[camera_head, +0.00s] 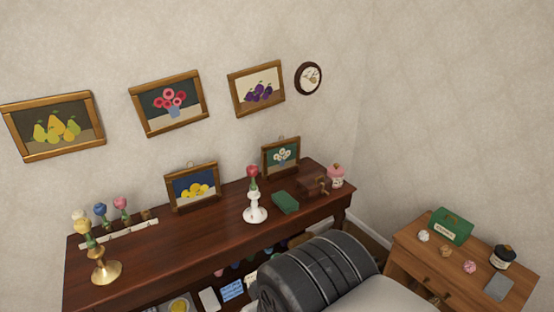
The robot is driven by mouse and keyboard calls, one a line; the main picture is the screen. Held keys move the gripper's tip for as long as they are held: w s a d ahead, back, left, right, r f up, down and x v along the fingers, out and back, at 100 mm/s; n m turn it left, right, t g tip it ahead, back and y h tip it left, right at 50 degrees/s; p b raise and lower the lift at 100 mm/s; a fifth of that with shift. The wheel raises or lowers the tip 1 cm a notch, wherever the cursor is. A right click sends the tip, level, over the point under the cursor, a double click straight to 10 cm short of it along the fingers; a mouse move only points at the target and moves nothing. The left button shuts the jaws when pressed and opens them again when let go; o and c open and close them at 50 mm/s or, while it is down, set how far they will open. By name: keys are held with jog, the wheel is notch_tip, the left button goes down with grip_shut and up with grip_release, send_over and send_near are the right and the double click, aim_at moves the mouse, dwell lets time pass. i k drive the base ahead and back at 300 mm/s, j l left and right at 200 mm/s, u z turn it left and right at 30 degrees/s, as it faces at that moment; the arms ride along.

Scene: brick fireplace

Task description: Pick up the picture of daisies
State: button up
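The picture of daisies (281,157) is a small framed picture with white flowers in a blue vase on a dark green ground. It has a brown frame with a small ring at the top. It stands upright at the back of the dark wooden sideboard (221,228), against the wall and near the right end. My gripper's fingers are not in view. A black ribbed part of my arm and a pale link show at the bottom, in front of the sideboard, and hide part of its lower shelf.
A green box (285,202), a white candlestick (255,211) and a wooden box (314,187) stand near the daisies. A pink jar (336,175) is at the right end. A lemon picture (193,187) stands left. A wooden cabinet (463,268) is at right.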

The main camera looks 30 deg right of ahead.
aim_at(279, 155)
jog(key=i+l+z, duration=0.35)
jog(key=i+l, duration=1.6)
